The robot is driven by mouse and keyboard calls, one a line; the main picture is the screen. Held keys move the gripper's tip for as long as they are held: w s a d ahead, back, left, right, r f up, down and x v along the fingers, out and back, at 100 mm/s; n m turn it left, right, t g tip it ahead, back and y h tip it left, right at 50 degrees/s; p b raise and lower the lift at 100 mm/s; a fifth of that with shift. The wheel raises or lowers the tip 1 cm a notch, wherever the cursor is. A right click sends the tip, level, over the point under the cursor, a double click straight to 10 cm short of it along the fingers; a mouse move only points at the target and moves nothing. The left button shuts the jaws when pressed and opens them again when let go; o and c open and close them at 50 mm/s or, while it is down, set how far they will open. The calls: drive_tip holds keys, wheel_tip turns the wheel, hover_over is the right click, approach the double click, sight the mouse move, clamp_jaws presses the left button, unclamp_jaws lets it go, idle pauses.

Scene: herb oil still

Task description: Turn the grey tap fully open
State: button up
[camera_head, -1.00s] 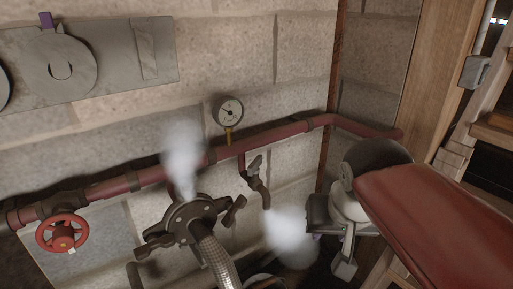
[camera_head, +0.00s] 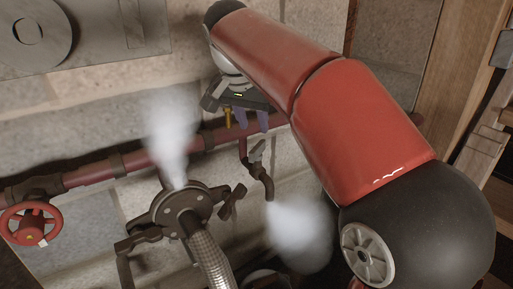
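The grey tap (camera_head: 257,151) is on a short branch below the red pipe, near the middle of the view. Its small lever handle stands tilted up and to the right above a curved spout. White steam (camera_head: 300,235) billows below the spout. My gripper (camera_head: 251,120) is in front of the red pipe, just above the tap and apart from it in the picture. Its two purple fingers point down with a gap between them, and nothing shows in it.
A red handwheel (camera_head: 30,223) hangs at the left of the red pipe (camera_head: 95,172). A clamped round lid (camera_head: 182,208) with a braided hose (camera_head: 207,255) stands left of the tap, steam rising from it. A wooden post (camera_head: 455,75) is at the right. My arm covers much of the right.

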sight(257, 146)
drive_tip(key=shift+w+a+f, duration=0.1)
drive_tip(key=shift+w+a, duration=0.05)
drive_tip(key=shift+a, duration=0.05)
drive_tip(key=shift+w+f, duration=0.15)
drive_tip(key=shift+f, duration=0.15)
drive_tip(key=b+x, duration=0.2)
drive_tip(key=x, duration=0.4)
drive_tip(key=shift+w+d+f, duration=0.15)
drive_tip(key=shift+w+f, duration=0.05)
drive_tip(key=shift+f, duration=0.15)
drive_tip(key=shift+c, duration=0.2)
clamp_jaws()
